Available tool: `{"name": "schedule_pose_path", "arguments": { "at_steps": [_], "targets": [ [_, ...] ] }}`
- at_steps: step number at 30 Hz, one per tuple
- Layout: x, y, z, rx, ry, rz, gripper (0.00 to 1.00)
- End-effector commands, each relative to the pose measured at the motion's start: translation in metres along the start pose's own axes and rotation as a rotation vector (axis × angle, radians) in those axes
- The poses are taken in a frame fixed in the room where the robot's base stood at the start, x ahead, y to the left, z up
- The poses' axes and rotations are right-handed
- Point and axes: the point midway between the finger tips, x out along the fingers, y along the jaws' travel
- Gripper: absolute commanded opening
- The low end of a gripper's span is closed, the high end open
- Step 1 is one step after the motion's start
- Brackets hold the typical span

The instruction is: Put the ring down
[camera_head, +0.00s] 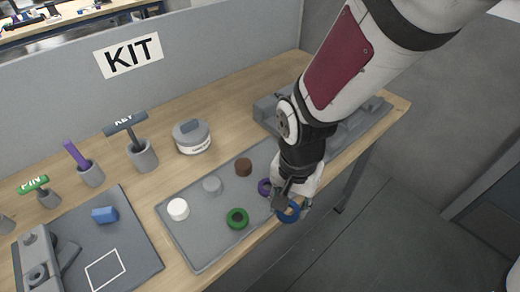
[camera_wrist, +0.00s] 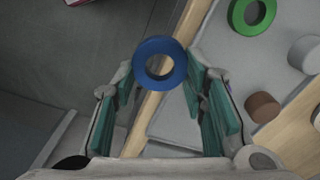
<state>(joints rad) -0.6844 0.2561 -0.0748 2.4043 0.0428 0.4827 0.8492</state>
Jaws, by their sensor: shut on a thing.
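A blue ring (camera_head: 289,215) is held at the tip of my gripper (camera_head: 283,203). In the wrist view the blue ring (camera_wrist: 160,45) lies between the two green-padded fingers of my gripper (camera_wrist: 160,78), which are shut on it. It appears over the table's front edge, beside the grey tray (camera_head: 206,252); its height above the surface is unclear. A green ring (camera_head: 237,227) lies on the tray to the left. A purple ring (camera_head: 263,187) lies on the tray close behind my gripper, partly hidden by it.
The tray also bears a white cylinder (camera_head: 178,209), a grey one (camera_head: 212,185) and a brown one (camera_head: 243,167). A grey round container (camera_head: 192,138) stands behind. A dark mat (camera_head: 130,245) with a blue block (camera_head: 104,215) lies left. Floor (camera_head: 375,245) is open at right.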

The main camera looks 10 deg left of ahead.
Motion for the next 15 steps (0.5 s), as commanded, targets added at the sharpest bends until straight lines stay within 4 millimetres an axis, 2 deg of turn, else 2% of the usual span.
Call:
{"name": "schedule_pose_path", "arguments": {
  "at_steps": [5,15],
  "targets": [
    [0.004,-0.006,-0.029,0.009,0.002,-0.001,0.06],
    [0.011,-0.025,-0.109,0.006,0.001,0.0,0.06]
  ]
}}
